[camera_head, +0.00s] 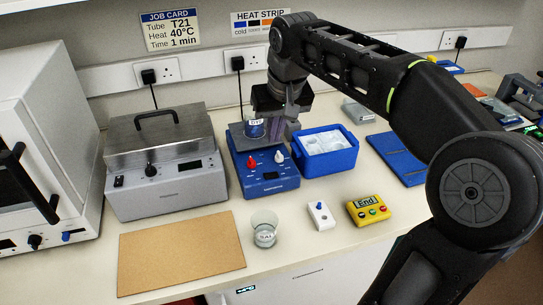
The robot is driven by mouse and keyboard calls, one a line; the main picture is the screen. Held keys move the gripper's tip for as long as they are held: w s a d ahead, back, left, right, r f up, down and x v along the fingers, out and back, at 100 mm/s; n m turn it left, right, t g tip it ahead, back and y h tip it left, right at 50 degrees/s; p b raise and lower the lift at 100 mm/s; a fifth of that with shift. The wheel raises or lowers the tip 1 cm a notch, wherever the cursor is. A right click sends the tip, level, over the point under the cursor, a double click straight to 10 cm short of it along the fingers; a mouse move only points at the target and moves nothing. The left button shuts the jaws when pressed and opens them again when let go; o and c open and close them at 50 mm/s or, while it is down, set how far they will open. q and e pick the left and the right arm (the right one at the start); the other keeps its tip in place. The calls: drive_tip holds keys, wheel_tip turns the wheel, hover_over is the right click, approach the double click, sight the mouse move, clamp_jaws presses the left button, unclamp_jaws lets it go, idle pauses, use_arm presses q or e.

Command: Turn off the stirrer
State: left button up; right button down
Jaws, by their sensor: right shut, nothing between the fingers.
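The stirrer (266,184) is the blue unit in the middle of the bench. Its front slope carries a red knob (251,161) on the left and a white knob (279,156) on the right, with a small display below. A small labelled vessel (255,129) with blue contents stands on its top plate. My right gripper (284,138) points down over the back right of the stirrer, beside the vessel and behind the white knob. It is shut and empty; whether its tips touch anything is not clear. My left gripper is not in view.
A grey lidded bath (163,184) stands close on the left, a blue ice tray (327,165) close on the right. In front are a beaker (265,236), a small white switch box (321,216) and a yellow timer (368,209). A brown mat (181,252) lies front left.

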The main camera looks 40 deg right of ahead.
sight(268, 175)
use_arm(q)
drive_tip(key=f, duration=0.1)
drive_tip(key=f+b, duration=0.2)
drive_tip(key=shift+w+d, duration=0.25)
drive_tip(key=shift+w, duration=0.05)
use_arm(e)
drive_tip(key=shift+d, duration=0.3)
drive_tip(key=shift+f, duration=0.1)
drive_tip(key=x, duration=0.9)
drive_tip(key=s+x, duration=0.1)
drive_tip(key=x, duration=0.3)
drive_tip(key=shift+a+f+p, duration=0.3)
drive_tip(key=shift+f+p, duration=0.1)
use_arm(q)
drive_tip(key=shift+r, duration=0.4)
use_arm(e)
drive_tip(key=shift+f, duration=0.1)
